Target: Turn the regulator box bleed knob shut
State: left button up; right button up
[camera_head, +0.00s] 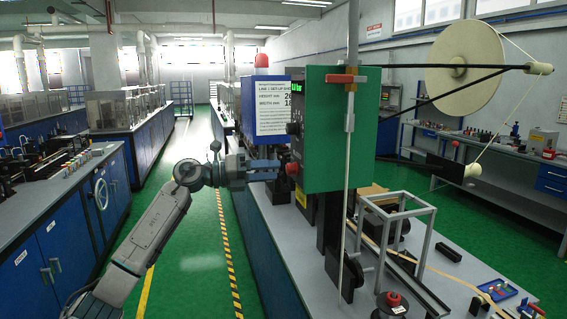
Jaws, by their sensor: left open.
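The regulator box (331,140) is a green-fronted box with a small lit display (304,86) at its upper left. A red knob (292,169) sticks out at its lower left edge, and a black knob (293,128) sits higher on its left side. Neither carries a label I can read, so I cannot tell by marking which is the bleed knob. My left gripper (272,168) is open, to the left of the red knob and pointing right at it. It looks apart from the knob, though the depth gap is hard to judge. My right gripper is not in view.
A white setup sheet (271,106) hangs behind the gripper, with a red beacon (262,60) above. A red-handled vertical rod (349,120) stands in front of the box. A metal frame (405,212) and tape reel (465,68) are to the right. Green floor is free at left.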

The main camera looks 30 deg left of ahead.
aim_at(287, 170)
pick_arm(q)
jog(key=shift+p+x, duration=0.75)
jog(key=shift+x, duration=1.4)
jog(key=c, duration=0.9)
jog(key=shift+c, duration=0.2)
